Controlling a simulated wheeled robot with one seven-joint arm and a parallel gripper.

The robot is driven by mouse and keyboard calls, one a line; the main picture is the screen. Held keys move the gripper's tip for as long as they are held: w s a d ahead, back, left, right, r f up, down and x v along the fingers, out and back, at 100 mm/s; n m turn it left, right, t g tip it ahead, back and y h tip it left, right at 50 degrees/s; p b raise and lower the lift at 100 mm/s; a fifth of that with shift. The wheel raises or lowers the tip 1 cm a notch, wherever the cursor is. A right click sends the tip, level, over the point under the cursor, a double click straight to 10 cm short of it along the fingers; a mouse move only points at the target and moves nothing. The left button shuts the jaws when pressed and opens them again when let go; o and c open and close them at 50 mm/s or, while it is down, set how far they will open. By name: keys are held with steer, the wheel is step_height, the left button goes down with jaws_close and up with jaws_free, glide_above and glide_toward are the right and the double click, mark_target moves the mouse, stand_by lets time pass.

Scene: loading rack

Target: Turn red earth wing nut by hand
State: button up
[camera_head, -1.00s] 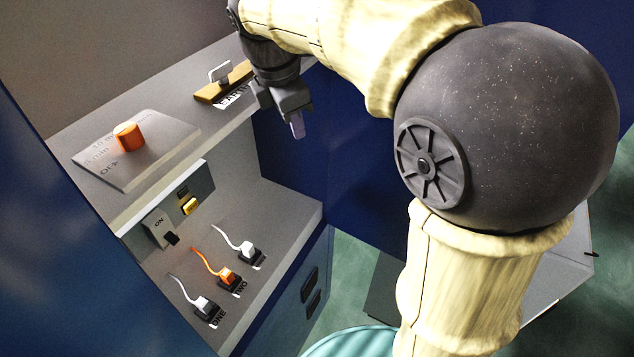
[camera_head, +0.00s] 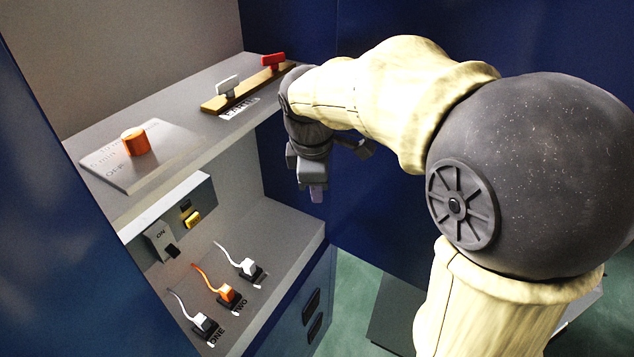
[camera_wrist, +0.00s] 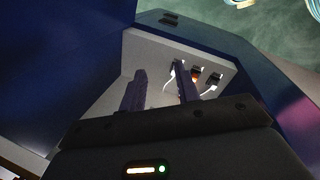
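The red wing nut (camera_head: 273,62) stands on the far right end of a wooden bar (camera_head: 248,91) on the upper shelf. A white wing nut (camera_head: 228,87) stands on the same bar, nearer and to the left. A label, partly readable as EARTH, lies in front of the bar. My gripper (camera_head: 317,190) points downward, in front of the shelf edge and below the bar's level, apart from both nuts. In the wrist view my gripper (camera_wrist: 161,82) has its two fingers spread with nothing between them. Neither wing nut shows in the wrist view.
An orange knob (camera_head: 136,141) on a marked plate sits left on the upper shelf. Below are a switch box (camera_head: 162,240) with a yellow button (camera_head: 192,218) and several plugs with cords on the lower shelf (camera_head: 290,245). Blue walls stand behind and left.

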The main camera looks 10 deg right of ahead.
steer(key=s+d+f+m+b, duration=0.2)
steer(key=s+f+m, duration=0.1)
steer(key=f+m, duration=0.2)
steer(key=s+d+f+m+b, duration=0.2)
steer(key=s+d+f+m, duration=0.1)
steer(key=f, duration=0.6)
steer(key=s+d+f+m+y+b, duration=0.1)
steer(key=s+d+f+m+b, duration=0.1)
steer(key=s+f+m, duration=0.3)
step_height(320, 180, down, 3)
steer(key=m+b, duration=0.1)
steer(key=m, duration=0.1)
steer(key=shift+d+r+m, duration=0.15)
steer(key=shift+d+m, duration=0.2)
steer(key=shift+m, duration=0.05)
steer(key=shift+o, duration=0.5)
steer(key=shift+a, duration=0.1)
